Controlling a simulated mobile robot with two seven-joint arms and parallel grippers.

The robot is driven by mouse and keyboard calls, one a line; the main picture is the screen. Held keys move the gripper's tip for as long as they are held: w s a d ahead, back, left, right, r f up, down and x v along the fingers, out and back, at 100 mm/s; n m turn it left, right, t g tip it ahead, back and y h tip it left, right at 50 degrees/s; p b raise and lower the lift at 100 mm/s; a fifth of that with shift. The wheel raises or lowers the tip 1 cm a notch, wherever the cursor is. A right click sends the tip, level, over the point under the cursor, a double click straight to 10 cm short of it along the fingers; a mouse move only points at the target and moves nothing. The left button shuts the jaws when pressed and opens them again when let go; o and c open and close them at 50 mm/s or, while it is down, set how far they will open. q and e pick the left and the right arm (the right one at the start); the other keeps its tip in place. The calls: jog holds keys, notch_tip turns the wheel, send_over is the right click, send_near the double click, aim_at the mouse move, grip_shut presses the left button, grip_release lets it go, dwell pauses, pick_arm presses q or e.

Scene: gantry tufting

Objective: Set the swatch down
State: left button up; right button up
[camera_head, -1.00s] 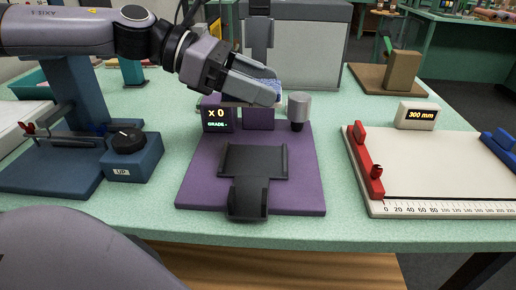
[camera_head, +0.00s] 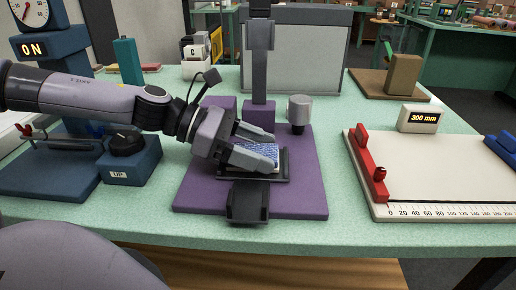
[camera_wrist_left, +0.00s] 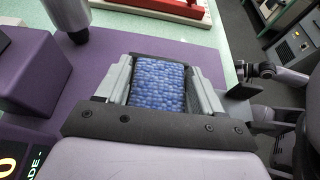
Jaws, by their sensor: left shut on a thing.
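The swatch (camera_head: 261,152) is a small blue, mottled tufted piece. My left gripper (camera_head: 258,153) is shut on it, with one finger along each side, low over the dark tray (camera_head: 281,179) on the purple stand (camera_head: 305,195). In the left wrist view the swatch (camera_wrist_left: 158,84) lies flat between the two grey fingers (camera_wrist_left: 160,85). Whether its underside touches the tray is hidden by the fingers.
A grey cylinder on a post (camera_head: 299,108) stands right behind the tray. A blue unit with a black knob (camera_head: 128,145) is at left. A white measuring board (camera_head: 440,170) with a red clamp (camera_head: 368,165) is at right.

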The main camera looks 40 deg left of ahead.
pick_arm(q)
jog(key=shift+f, duration=0.15)
jog(key=o, duration=1)
